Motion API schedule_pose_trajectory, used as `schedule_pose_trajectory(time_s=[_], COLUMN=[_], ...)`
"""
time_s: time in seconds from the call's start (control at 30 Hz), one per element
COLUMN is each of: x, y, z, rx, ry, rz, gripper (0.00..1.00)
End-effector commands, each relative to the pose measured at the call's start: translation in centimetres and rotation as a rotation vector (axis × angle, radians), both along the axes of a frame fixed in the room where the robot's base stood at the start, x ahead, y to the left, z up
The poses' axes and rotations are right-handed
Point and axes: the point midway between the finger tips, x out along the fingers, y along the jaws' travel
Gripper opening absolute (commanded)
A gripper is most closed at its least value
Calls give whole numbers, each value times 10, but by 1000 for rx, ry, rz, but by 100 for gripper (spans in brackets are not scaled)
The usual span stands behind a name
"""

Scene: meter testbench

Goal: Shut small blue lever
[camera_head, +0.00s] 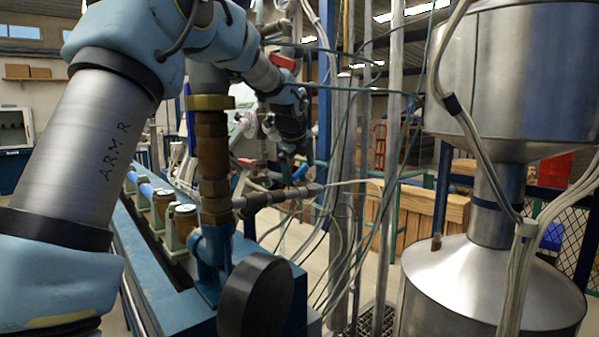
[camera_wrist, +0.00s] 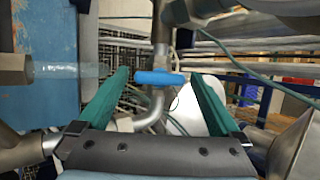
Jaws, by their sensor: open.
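The small blue lever (camera_wrist: 160,77) shows in the wrist view as a short bright blue handle on a thin metal pipe. It lies across the picture, between and a little beyond the tips of my gripper (camera_wrist: 162,76). The two green fingers are spread apart with nothing held between them. I cannot tell whether the lever touches a finger. In the head view my gripper (camera_head: 288,168) is partly hidden behind pipes and the valve column, and the lever cannot be made out there.
A brass and steel pipe column (camera_head: 212,150) stands close before my arm on the blue testbench (camera_head: 180,300). Cables and vertical pipes crowd the middle. A large steel tank (camera_head: 490,290) stands at right. In the wrist view, a blue block (camera_wrist: 45,95) is at left.

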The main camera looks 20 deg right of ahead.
Motion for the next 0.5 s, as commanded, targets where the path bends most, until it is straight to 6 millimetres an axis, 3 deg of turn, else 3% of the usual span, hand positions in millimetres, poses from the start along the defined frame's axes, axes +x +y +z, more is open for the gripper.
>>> schedule_pose_trajectory(time_s=[0.5], x=[-44], y=[31], z=[71], rx=[-1], ry=[-2], rz=[-1], gripper=[100])
